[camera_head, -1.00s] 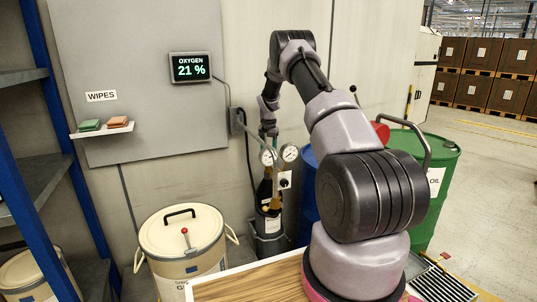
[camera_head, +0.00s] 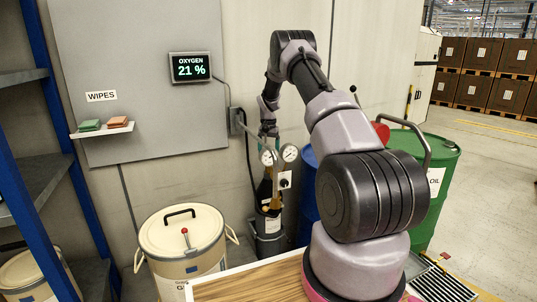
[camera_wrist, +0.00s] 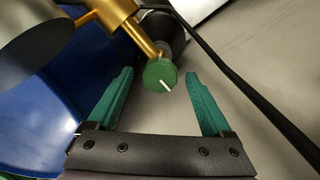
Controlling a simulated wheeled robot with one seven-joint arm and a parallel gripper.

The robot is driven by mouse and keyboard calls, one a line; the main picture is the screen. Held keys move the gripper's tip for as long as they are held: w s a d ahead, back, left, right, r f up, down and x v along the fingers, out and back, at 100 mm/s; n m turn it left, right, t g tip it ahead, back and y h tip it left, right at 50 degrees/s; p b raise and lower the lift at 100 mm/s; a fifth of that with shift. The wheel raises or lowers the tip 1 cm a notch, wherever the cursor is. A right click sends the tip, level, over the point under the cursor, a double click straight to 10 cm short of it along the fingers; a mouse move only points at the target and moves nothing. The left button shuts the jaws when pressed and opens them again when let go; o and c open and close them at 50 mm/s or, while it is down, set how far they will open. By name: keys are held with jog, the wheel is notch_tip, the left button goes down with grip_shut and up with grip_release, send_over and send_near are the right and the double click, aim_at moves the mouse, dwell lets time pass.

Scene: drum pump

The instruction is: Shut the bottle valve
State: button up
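The bottle valve shows in the wrist view as a round green knob (camera_wrist: 160,74) with a white line across its face. It sits at the end of a brass stem (camera_wrist: 138,38). My gripper (camera_wrist: 160,82) has its two green fingers spread wide, one on each side of the knob, with visible gaps between them and it. In the head view the dark gas bottle (camera_head: 267,218) stands against the wall with two gauges (camera_head: 278,155) at its top. My gripper (camera_head: 268,130) is above the bottle there, small, and the knob is hard to make out.
A black hose (camera_wrist: 235,80) runs close past the right finger in the wrist view. A blue drum (camera_wrist: 45,125) is at the left. In the head view a cream bin (camera_head: 183,245) and a green drum (camera_head: 437,175) flank the bottle. An oxygen display (camera_head: 190,67) reads 21 %.

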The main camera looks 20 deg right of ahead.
notch_tip(320, 180, up, 11)
dwell(0.5)
jog(key=shift+f, duration=0.1)
jog(key=s+a+r+n+t, duration=0.1)
jog(key=s+a+r, duration=0.2)
jog(key=s+r, duration=0.4)
jog(key=s+a+r+t+y, duration=0.1)
jog(key=s+a+r, duration=0.2)
jog(key=s+r, duration=0.5)
jog(key=s+a+r+n+t, duration=0.1)
jog(key=s+a+r, duration=0.25)
jog(key=r, duration=0.65)
jog(key=s+a+n+t, duration=0.1)
jog(key=s+a+t, duration=0.1)
jog(key=s, duration=1.2)
jog(key=s+a+r+n+t+y, duration=0.1)
jog(key=s+a, duration=0.3)
jog(key=s, duration=0.9)
jog(key=shift+s+t, duration=0.4)
jog(key=shift+t, duration=0.2)
